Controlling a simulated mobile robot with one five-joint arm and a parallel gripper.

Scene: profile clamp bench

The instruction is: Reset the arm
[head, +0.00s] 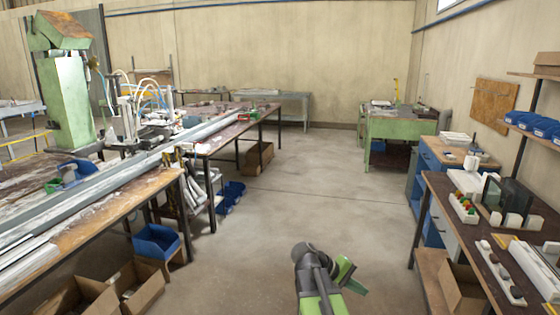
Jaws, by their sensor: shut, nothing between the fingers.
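My arm (318,285) shows at the bottom middle of the head view, in green and dark grey, over the bare floor. It is folded close to my body. My gripper (350,277) shows small at its right side, partly hidden behind the arm. It is shut, holds nothing and is apart from the benches on both sides.
A long bench (175,183) with metal profiles (120,182) runs along the left, beside a green machine (68,100). Cardboard boxes (135,285) and a blue bin (156,241) stand below. A cluttered bench (470,235) stands right. The concrete floor (310,185) between is clear.

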